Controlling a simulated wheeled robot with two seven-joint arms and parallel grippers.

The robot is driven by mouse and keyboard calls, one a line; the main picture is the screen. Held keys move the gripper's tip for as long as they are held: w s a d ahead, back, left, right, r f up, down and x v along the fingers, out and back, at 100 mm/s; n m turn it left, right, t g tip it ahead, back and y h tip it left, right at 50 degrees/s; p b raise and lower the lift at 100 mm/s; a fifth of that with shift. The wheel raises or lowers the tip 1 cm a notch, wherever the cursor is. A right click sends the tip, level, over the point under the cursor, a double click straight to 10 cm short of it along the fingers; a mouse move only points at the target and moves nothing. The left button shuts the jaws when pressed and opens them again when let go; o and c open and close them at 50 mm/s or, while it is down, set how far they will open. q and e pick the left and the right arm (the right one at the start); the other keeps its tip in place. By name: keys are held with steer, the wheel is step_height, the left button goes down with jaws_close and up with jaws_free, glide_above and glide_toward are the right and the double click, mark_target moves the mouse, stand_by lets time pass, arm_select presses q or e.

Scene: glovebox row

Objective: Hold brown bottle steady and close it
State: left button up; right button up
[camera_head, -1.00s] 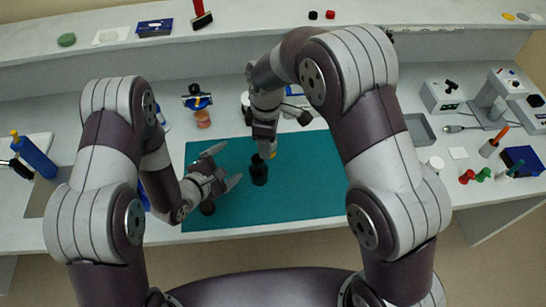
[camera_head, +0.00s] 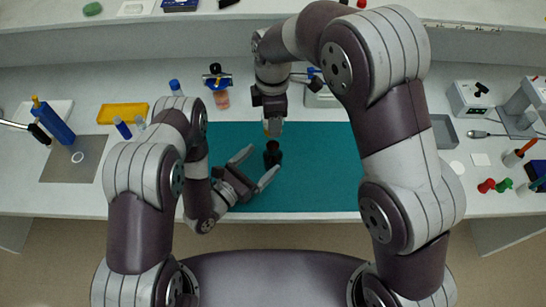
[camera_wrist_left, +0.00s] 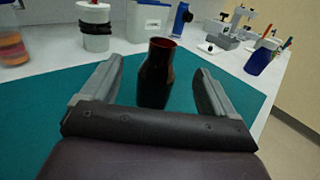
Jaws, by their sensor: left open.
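The brown bottle (camera_head: 272,153) stands upright on the teal mat (camera_head: 315,180). In the left wrist view the bottle (camera_wrist_left: 156,78) shows an uncovered reddish-brown mouth. My left gripper (camera_head: 262,165) is open, with its fingers pointing at the bottle. In the left wrist view the bottle appears between the two spread fingers, with gaps on both sides and no visible contact. My right gripper (camera_head: 272,122) points down just behind and above the bottle. A small yellowish part shows at its tip; I cannot tell what it is or whether the jaws are shut.
A grey tray (camera_head: 443,131) and red and green pieces (camera_head: 487,185) lie right. The mat's right part is clear.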

mark_target(266, 163)
arm_select(q)
step_height(266, 163, down, 4)
steer(key=shift+r, duration=0.25)
steer(key=x, duration=0.7)
steer(key=shift+w+d+r, duration=0.15)
steer(key=shift+r, duration=0.05)
steer(key=c, duration=1.5)
arm_select(e)
steer(key=shift+f, duration=2.45)
steer(key=shift+f, duration=0.9)
steer(key=shift+f, duration=0.55)
